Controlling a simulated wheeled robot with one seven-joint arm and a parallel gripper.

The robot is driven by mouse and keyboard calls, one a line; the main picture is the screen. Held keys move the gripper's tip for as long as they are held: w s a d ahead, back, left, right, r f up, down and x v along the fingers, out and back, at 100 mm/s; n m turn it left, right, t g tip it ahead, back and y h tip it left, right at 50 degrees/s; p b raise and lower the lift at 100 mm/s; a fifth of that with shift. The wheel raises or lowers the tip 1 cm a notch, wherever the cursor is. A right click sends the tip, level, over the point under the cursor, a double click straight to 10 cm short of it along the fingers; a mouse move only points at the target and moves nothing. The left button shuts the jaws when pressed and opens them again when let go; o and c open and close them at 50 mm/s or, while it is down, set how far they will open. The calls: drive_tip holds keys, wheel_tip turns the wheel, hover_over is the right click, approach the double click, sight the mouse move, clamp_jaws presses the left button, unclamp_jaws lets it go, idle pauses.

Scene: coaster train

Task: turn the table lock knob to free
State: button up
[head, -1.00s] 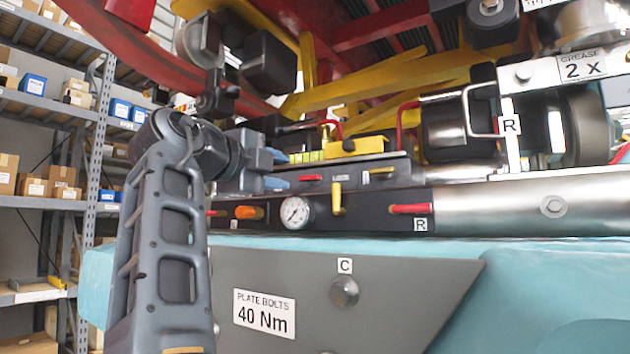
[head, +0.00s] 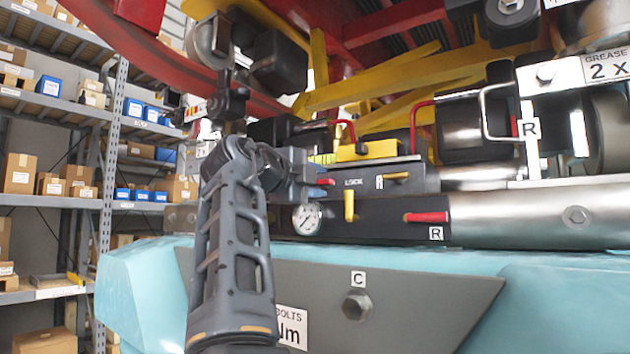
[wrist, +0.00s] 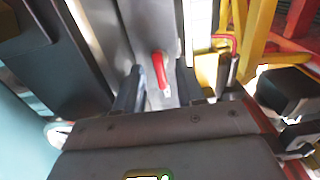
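A small red handle (head: 325,181) sticks out of the dark block beside the word LOCK (head: 353,182); I take it as the table lock knob. A yellow handle (head: 397,176) lies level at the other side of that label. My gripper (head: 312,180) is at the left end of the red handle. In the wrist view the red handle (wrist: 160,70) stands between the two fingers of my gripper (wrist: 160,90), with gaps on both sides. The gripper is open and holds nothing.
Below are a pressure gauge (head: 306,219), an upright yellow lever (head: 349,205) and a longer red handle (head: 427,217). A yellow block (head: 368,150) sits above. Teal bodywork (head: 540,290) and a grey plate (head: 420,290) lie in front. Shelves (head: 70,110) stand at left.

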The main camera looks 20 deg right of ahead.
clamp_jaws()
drive_tip(key=shift+n, duration=0.3)
idle(0.3)
drive_tip(key=n, duration=0.4)
drive_tip(key=shift+n+p, duration=0.3)
drive_tip(key=n, duration=0.3)
drive_tip(key=shift+n+p, duration=0.3)
drive_tip(key=n+p, duration=0.1)
drive_tip(key=n, duration=0.4)
drive_tip(key=shift+f+n+p, duration=0.1)
drive_tip(key=shift+n+p, duration=0.55)
drive_tip(key=shift+n, duration=1.35)
